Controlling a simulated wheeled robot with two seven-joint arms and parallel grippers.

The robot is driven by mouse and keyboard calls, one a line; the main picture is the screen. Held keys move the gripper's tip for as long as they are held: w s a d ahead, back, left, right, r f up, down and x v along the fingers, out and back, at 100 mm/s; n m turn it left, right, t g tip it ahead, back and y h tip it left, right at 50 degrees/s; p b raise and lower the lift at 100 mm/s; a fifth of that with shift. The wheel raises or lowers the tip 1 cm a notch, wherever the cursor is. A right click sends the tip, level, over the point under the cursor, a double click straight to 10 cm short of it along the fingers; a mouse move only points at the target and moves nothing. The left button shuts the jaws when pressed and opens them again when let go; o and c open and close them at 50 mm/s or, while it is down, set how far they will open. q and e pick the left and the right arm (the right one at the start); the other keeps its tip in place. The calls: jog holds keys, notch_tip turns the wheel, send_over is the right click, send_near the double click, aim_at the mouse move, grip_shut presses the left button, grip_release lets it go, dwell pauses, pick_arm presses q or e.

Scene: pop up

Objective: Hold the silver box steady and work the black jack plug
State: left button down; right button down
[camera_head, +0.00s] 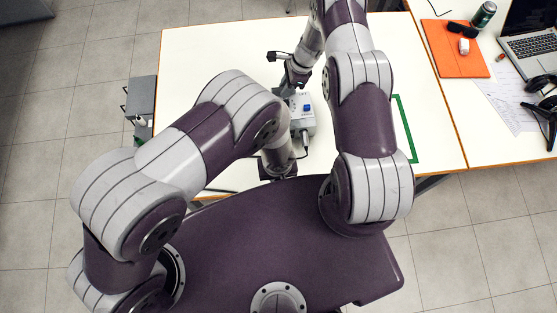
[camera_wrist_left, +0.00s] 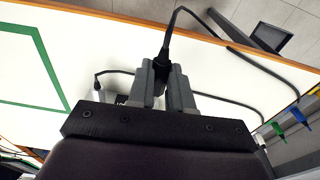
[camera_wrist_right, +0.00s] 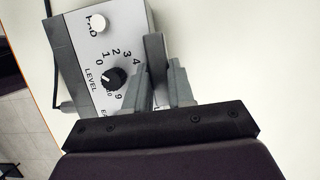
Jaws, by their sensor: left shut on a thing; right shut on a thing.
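The silver box (camera_head: 303,108), with a blue button, sits near the front of the white table.
A green tape outline (camera_head: 405,130) is right of the box. A grey rack (camera_head: 140,98) hangs at the table's left edge. A laptop (camera_head: 530,40) and orange folder (camera_head: 455,52) are on the right table.

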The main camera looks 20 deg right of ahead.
jog(key=c, duration=0.9)
grip_release()
jog(key=shift+s+f, duration=0.1)
jog(key=shift+f, duration=0.1)
jog(key=v, duration=1.2)
jog(key=shift+d+r, duration=0.1)
jog(key=shift+r, duration=0.05)
